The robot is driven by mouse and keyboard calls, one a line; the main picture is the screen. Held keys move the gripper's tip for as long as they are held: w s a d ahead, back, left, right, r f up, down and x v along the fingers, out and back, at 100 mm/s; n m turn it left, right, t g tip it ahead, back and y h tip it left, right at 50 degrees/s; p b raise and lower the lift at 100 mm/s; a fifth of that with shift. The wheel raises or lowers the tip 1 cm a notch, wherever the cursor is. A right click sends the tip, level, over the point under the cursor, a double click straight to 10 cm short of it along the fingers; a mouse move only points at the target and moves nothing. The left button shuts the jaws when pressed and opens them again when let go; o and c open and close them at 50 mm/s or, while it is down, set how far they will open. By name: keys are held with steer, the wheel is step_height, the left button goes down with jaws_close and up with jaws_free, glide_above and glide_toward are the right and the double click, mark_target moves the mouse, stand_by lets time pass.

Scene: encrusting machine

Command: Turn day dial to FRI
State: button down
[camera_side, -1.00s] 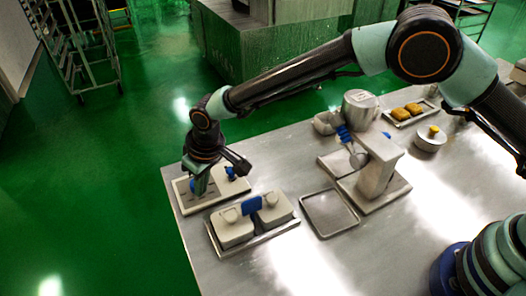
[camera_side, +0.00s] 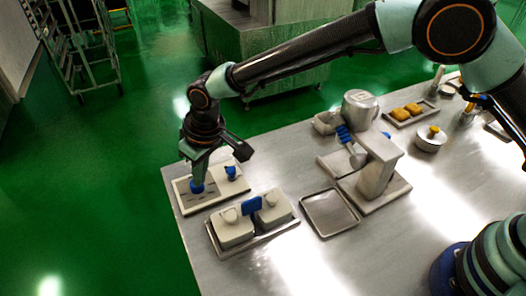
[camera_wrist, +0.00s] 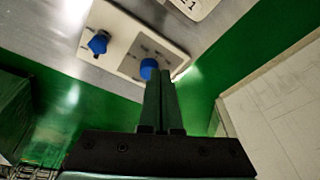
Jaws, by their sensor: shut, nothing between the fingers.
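A cream panel (camera_side: 186,205) lies flat at the table's far left corner with two blue knobs on it. One blue knob (camera_side: 197,187) is right under my gripper (camera_side: 196,179); the other blue knob (camera_side: 231,173) stands to its right, clear of the gripper. In the wrist view my gripper (camera_wrist: 161,84) has its fingers together, with the near knob (camera_wrist: 149,69) just beyond the tips and the other knob (camera_wrist: 98,44) to the left. I cannot tell whether the tips touch the knob. The labels around the knobs are too small to read, so which one is the day dial is unclear.
A tray (camera_side: 262,240) with two lidded cream containers and a blue part stands in front of the panel. An empty metal tray (camera_side: 329,212) and a machine (camera_side: 375,165) stand to the right. The table edge is close beside the panel.

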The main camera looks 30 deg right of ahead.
steer(key=shift+r, duration=0.9)
steer(key=shift+w+d+f, duration=0.25)
steer(key=shift+d+f, duration=0.1)
steer(key=shift+f, duration=0.65)
steer(key=shift+w+d+f, duration=0.3)
steer(key=shift+d+f, duration=0.05)
steer(key=shift+f, duration=0.7)
steer(key=shift+w+d+f, duration=0.25)
steer(key=shift+d+f, duration=0.1)
steer(key=shift+f, duration=0.65)
steer(key=shift+w+a, duration=0.15)
steer(key=shift+a, duration=0.1)
steer(key=shift+s+a, duration=0.45)
steer(key=shift+a, duration=0.45)
steer(key=shift+s, duration=0.15)
